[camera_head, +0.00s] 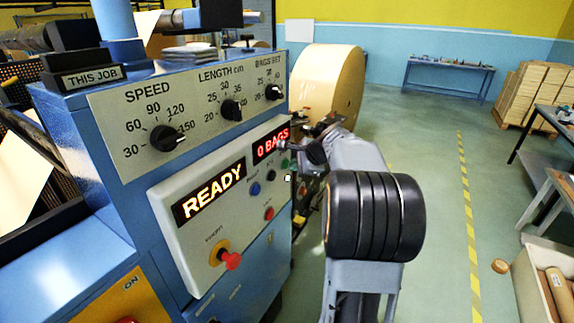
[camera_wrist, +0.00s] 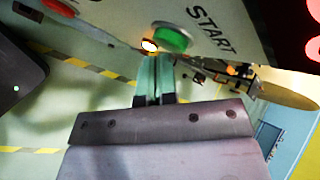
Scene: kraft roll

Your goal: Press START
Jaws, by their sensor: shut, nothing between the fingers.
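The green START button (camera_wrist: 170,38) is in the wrist view, on the pale panel beside the printed word START (camera_wrist: 212,32). My gripper (camera_wrist: 155,58) is shut and empty. Its fingertips appear just below the green button in that view; I cannot tell whether they touch it. In the head view my gripper (camera_head: 284,146) is at the right edge of the blue machine's control panel, and its fingers are small and hard to make out there. The display reads READY (camera_head: 210,190), and the counter reads 0 BAGS (camera_head: 271,143).
A red knob on a yellow base (camera_head: 229,260), a blue button (camera_head: 255,188) and a red button (camera_head: 269,213) are on the same panel. Dials (camera_head: 167,138) sit above. A large kraft roll (camera_head: 335,80) stands behind my arm.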

